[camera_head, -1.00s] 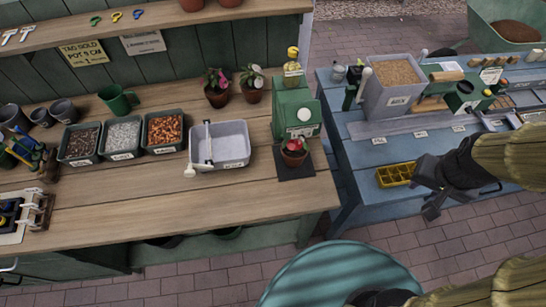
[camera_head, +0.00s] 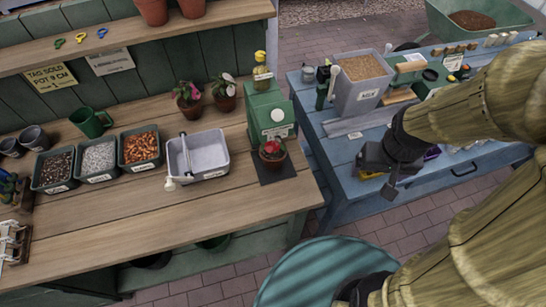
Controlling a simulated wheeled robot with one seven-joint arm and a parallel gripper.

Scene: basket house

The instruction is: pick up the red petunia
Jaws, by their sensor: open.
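A red-flowered plant (camera_head: 271,149) in a small terracotta pot stands on a dark square mat (camera_head: 282,173) near the right end of the wooden bench, in front of a green box. Two more potted plants stand behind it to the left: one with pink flowers (camera_head: 187,94) and one with a pale flower (camera_head: 225,92). My gripper (camera_head: 389,190) is open and empty, over the front edge of the blue table, to the right of the red plant and clear of it.
A green box (camera_head: 270,118) stands right behind the red plant. A grey tub (camera_head: 200,155) lies to its left, with filled trays (camera_head: 139,148) beyond. A blue table (camera_head: 340,170) carries a grey bin of grain (camera_head: 361,85). The bench front is clear.

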